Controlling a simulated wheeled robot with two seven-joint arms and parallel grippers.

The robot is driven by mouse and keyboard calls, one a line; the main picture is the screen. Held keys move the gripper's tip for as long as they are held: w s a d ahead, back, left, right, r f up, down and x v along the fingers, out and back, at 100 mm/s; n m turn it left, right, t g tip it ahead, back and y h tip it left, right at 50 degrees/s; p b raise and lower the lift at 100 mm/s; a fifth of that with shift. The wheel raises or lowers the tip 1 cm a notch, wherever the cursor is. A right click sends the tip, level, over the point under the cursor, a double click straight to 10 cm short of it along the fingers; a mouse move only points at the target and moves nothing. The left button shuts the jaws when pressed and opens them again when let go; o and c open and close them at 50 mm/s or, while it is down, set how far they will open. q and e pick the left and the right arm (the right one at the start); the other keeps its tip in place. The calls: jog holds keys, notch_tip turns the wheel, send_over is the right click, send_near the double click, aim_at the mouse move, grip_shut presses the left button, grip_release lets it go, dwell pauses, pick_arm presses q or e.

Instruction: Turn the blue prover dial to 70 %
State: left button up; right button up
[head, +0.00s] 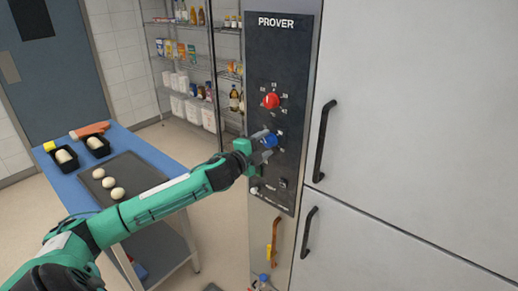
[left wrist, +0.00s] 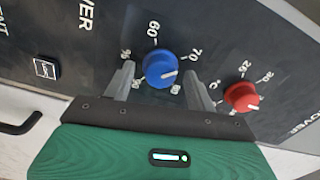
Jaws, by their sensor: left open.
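The blue prover dial (head: 269,139) is on the dark control panel, below the red dial. In the left wrist view the blue dial (left wrist: 158,66) has a white pointer line directed to the right, a little past the 70 mark. My left gripper (head: 262,146) is at the blue dial, partly covering it in the head view. In the left wrist view the open fingers of this gripper (left wrist: 160,84) stand on either side of the dial, with gaps visible. My right gripper is not in view.
The red dial (left wrist: 241,96) sits close to one finger. A black switch (left wrist: 45,68) is on the other side. Large doors with black handles (head: 325,140) are right of the panel. A blue table (head: 150,150) with a dough tray stands left, under my arm.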

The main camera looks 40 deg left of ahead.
pick_arm(q)
jog(key=shift+s+f+b, duration=0.2)
jog(key=shift+s+b, duration=0.15)
jog(key=shift+s, duration=0.2)
jog(key=s+a+b, duration=0.1)
jog(key=s+b, duration=0.3)
jog(key=s, duration=0.8)
jog(key=shift+s+r+b, duration=0.15)
jog(key=shift+s+b, duration=0.15)
jog(key=shift+b, duration=0.05)
jog(key=shift+a, duration=0.1)
